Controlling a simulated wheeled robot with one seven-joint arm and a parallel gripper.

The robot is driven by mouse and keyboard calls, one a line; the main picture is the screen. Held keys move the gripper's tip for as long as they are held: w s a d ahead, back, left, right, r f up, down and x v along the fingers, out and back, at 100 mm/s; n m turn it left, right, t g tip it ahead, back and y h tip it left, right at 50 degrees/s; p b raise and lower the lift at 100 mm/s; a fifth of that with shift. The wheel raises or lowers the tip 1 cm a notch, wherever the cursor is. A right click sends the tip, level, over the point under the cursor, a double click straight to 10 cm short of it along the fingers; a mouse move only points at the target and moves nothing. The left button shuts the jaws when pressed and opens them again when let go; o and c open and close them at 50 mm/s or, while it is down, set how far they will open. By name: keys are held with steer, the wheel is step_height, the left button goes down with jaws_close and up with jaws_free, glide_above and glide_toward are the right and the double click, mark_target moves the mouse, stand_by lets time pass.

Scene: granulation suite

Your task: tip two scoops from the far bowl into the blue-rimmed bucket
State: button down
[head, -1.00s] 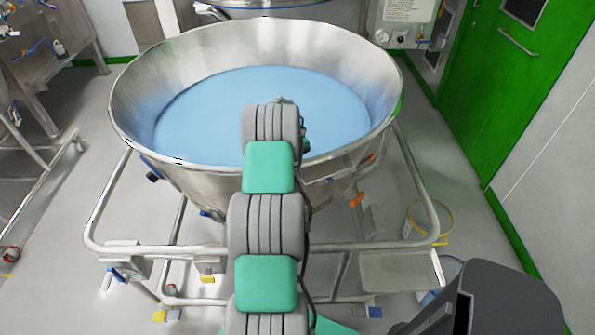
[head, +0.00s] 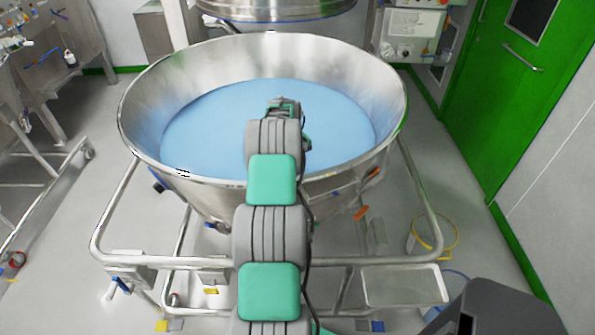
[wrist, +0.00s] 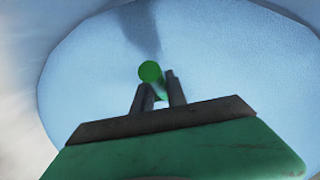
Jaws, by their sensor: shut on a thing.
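A large steel bowl (head: 140,120) holds pale blue powder (head: 215,125), which also fills most of the wrist view (wrist: 240,70). My arm reaches over the bowl's near rim. My gripper (wrist: 157,92) is over the powder, its fingers shut on a green handle (wrist: 150,71) seen nearly end-on. The scoop's head is hidden, so I cannot tell whether it holds powder. A dark shadow lies on the powder beyond the handle. A bucket with a blue rim (head: 455,273) stands on the floor at the lower right, mostly hidden behind a dark part in front.
A yellow-rimmed bucket (head: 432,237) stands on the floor right of the bowl's tubular frame (head: 100,225). A flat metal tray (head: 405,285) is at the frame's front right. Another steel vessel (head: 275,8) is behind the bowl. A green door (head: 510,95) is at the right.

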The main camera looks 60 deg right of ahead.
steer(key=s+a+r+t+h, duration=0.1)
steer(key=r, duration=1.3)
steer(key=s+a+r+t+h+p, duration=0.1)
steer(key=s+a+r, duration=0.1)
steer(key=r, duration=1.2)
steer(key=shift+t, duration=0.4)
stand_by(1.0)
steer(key=shift+s+h, duration=0.1)
steer(key=shift+h, duration=0.2)
